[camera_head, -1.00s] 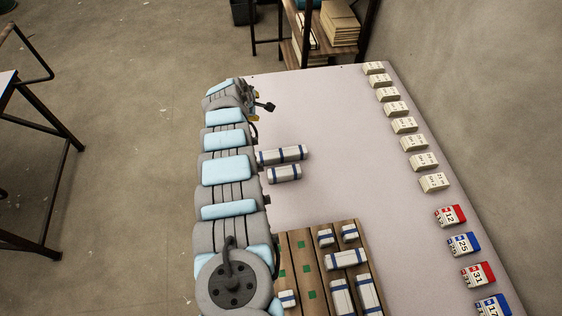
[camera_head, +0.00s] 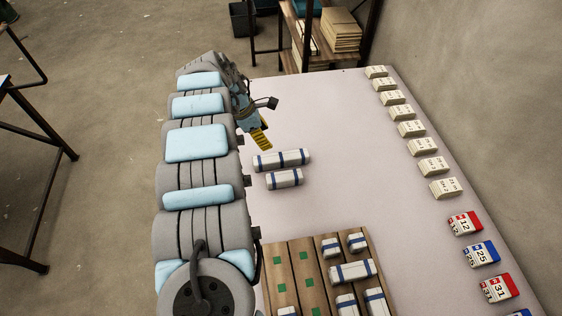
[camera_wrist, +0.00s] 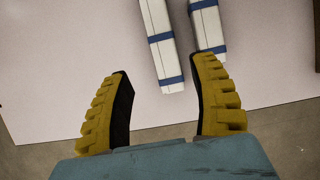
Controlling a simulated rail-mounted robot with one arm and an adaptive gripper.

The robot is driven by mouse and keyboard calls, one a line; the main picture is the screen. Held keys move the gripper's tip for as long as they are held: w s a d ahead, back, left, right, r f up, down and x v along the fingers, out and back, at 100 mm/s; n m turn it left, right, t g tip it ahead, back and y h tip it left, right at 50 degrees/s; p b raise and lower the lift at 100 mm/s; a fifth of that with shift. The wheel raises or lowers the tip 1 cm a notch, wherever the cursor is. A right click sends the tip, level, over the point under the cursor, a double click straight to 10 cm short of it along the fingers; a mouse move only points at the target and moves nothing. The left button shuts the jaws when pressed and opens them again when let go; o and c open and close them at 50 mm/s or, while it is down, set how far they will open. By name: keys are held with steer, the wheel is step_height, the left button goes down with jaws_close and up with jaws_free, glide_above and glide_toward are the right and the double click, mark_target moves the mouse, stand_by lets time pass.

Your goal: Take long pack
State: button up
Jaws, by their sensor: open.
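The long pack (camera_head: 281,160) is a white bundle with blue bands, lying flat on the pale table. A shorter pack (camera_head: 284,179) of the same look lies beside it, nearer the board. My gripper (camera_head: 262,143) is open and empty, just beyond and left of the long pack in the head view. In the wrist view, my gripper's (camera_wrist: 162,98) yellow fingers stand wide apart. The long pack (camera_wrist: 160,45) reaches down toward the gap between them, and the short pack (camera_wrist: 206,28) lies right of it, above the right finger. The top edge cuts off both packs.
A slatted wooden board (camera_head: 304,270) with green squares holds several white packs at the table's near end. Several cream blocks (camera_head: 411,129) and red or blue numbered blocks (camera_head: 482,254) line the table's right edge. The table's middle (camera_head: 350,165) is clear.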

mark_target(280, 157)
steer(key=shift+b+x, duration=1.55)
steer(key=shift+x, duration=3.05)
steer(key=b+x, duration=0.3)
steer(key=x, duration=0.1)
steer(key=shift+s+d+f, duration=0.1)
steer(key=shift+d+f, duration=0.05)
steer(key=shift+f, duration=0.1)
steer(key=shift+r, duration=0.1)
steer(key=c, duration=1)
